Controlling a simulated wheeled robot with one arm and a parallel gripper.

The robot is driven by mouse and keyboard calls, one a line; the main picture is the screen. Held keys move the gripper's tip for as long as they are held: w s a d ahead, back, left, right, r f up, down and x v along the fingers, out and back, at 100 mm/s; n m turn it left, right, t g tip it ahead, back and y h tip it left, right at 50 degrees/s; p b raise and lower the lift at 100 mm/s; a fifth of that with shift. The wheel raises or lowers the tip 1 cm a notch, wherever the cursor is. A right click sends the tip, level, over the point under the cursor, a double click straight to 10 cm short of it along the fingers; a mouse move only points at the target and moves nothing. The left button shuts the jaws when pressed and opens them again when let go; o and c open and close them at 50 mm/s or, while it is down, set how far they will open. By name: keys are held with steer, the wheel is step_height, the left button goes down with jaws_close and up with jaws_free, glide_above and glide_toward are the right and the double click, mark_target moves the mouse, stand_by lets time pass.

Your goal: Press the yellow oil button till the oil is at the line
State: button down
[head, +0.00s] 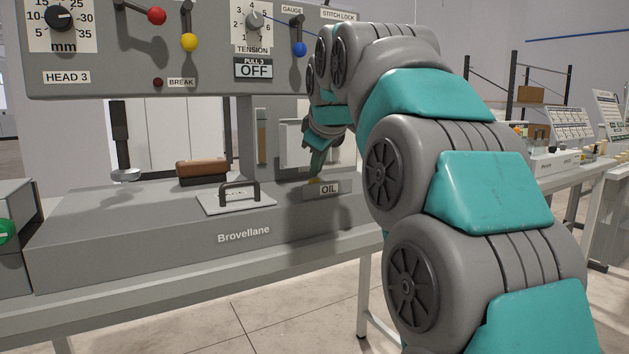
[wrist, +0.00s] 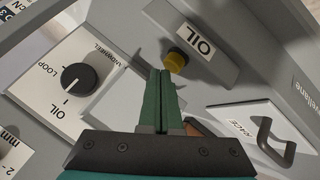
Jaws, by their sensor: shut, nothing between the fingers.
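The yellow oil button (wrist: 175,61) sticks out of a grey block beside the white OIL label (wrist: 195,42) in the wrist view. In the head view only a sliver of yellow (head: 314,181) shows under my fingers, beside the OIL label (head: 329,188). My gripper (wrist: 161,74) is shut and empty, its green fingertips close beside the button; I cannot tell whether they touch it. In the head view my gripper (head: 316,174) points down at the block. A dial with a black knob (wrist: 79,77) is marked OIL and LOOP.
A plate with a black handle (head: 239,193) lies left of the button; it also shows in the wrist view (wrist: 270,140). Red (head: 157,16), yellow (head: 189,42) and blue (head: 299,49) lever knobs hang from the upper panel.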

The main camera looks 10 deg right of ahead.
mark_target(317, 181)
steer(key=shift+f, duration=0.45)
stand_by(0.4)
steer(key=shift+r, duration=0.1)
steer(key=shift+r+p, duration=0.5)
steer(key=shift+r, duration=0.35)
step_height(317, 181, up, 3)
steer(key=shift+f+p, duration=0.1)
steer(key=shift+p, duration=1.1)
steer(key=shift+r, duration=1.1)
